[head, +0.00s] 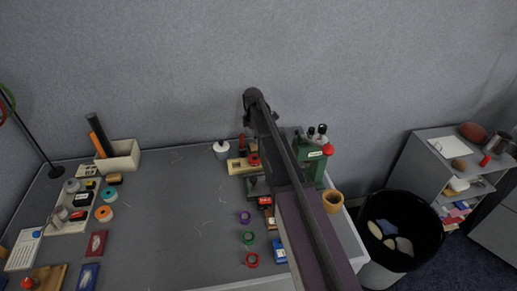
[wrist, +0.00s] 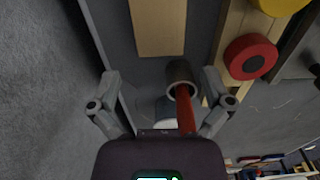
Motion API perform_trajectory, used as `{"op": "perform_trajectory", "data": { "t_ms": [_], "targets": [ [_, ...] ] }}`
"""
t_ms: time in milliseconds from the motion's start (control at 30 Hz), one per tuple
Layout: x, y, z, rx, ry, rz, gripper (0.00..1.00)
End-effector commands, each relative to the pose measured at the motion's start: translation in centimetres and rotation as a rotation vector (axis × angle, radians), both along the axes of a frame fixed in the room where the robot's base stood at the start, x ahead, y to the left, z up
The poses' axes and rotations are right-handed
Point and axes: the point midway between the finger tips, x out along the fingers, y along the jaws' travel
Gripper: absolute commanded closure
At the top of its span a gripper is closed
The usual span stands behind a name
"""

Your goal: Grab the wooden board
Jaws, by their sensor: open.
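A pale, flat wooden board (wrist: 158,27) shows at the top of the wrist view, cut off by the frame edge. It lies beyond my gripper and apart from the fingers. My gripper (wrist: 160,95) has its two fingers spread wide, with no board between them. A dark cylinder with a red shaft (wrist: 186,108) shows between and below the fingers; I cannot tell whether it touches them. In the head view my arm hides most of the area around the gripper. A pale wooden piece (head: 236,166) shows left of the arm; I cannot tell if it is the same board.
In the wrist view, a red spool (wrist: 250,57) and a yellow round thing sit on a wooden tray at right. The grey wall is close on the left. In the head view, a green machine (head: 313,165) stands right of my arm and a white jar (head: 221,151) left. The table's middle-left is clear.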

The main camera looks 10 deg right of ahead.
Motion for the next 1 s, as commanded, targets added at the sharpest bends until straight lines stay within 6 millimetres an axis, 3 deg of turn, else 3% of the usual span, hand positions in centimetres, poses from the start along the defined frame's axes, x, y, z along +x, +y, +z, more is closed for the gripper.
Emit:
{"op": "perform_trajectory", "data": {
  "t_ms": [1000],
  "targets": [
    [0.0,-0.2,-5.2,0.0,0.0,0.0,0.0]
  ]
}}
